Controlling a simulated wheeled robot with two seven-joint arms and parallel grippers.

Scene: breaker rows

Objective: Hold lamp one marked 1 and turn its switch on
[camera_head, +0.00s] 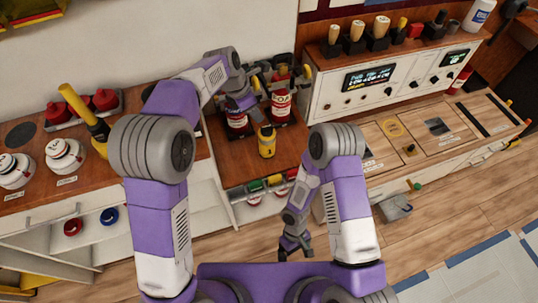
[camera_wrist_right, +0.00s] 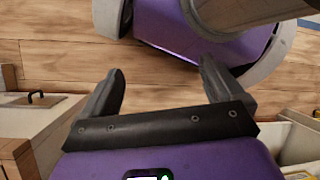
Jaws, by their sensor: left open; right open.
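A small yellow object with a dark band (camera_head: 267,143), possibly a lamp, stands on the brown wooden counter (camera_head: 233,170). I cannot read a 1 on it or make out its switch. My left gripper (camera_head: 257,114) is just above and behind it, open, and seems apart from it; its fingertips are hard to make out. My right gripper (camera_head: 295,246) hangs low over the floor in front of the counter. In the right wrist view, my right gripper (camera_wrist_right: 163,82) is open with nothing between its fingers.
Red labelled bottles (camera_head: 281,98) stand close behind the left gripper. Green and red parts (camera_head: 256,187) line the counter's front edge. A white panel with displays (camera_head: 370,80) stands at right.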

